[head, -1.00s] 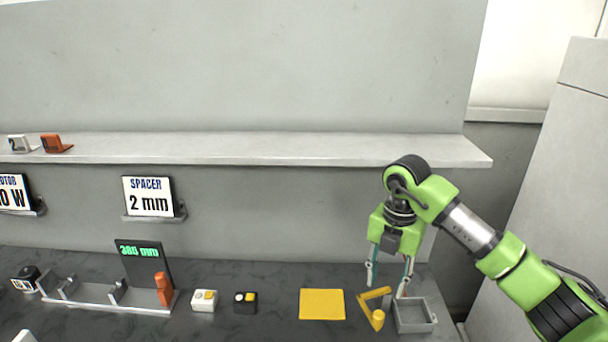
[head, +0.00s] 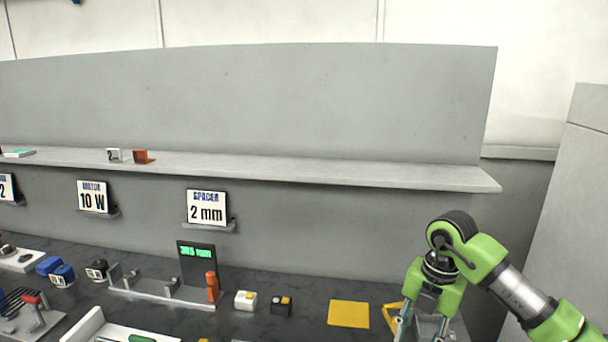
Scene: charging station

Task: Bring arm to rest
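My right arm comes in from the right in the head view, green with dark joints. Its gripper (head: 422,328) points down over the right end of the dark counter, and its fingertips are at the lower picture edge. The two fingers are apart, with no object seen between them. It is beside a yellow angled piece (head: 390,316) and in front of a grey open box (head: 432,322), which it partly hides. My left gripper and arm are not in view.
A yellow square (head: 348,314) lies left of the gripper. Two small button blocks (head: 245,300) and a grey fixture with an orange post (head: 212,287) stand further left. A long shelf (head: 330,172) runs above. Signs read "SPACER 2 mm" (head: 207,207) and "10 W" (head: 93,197).

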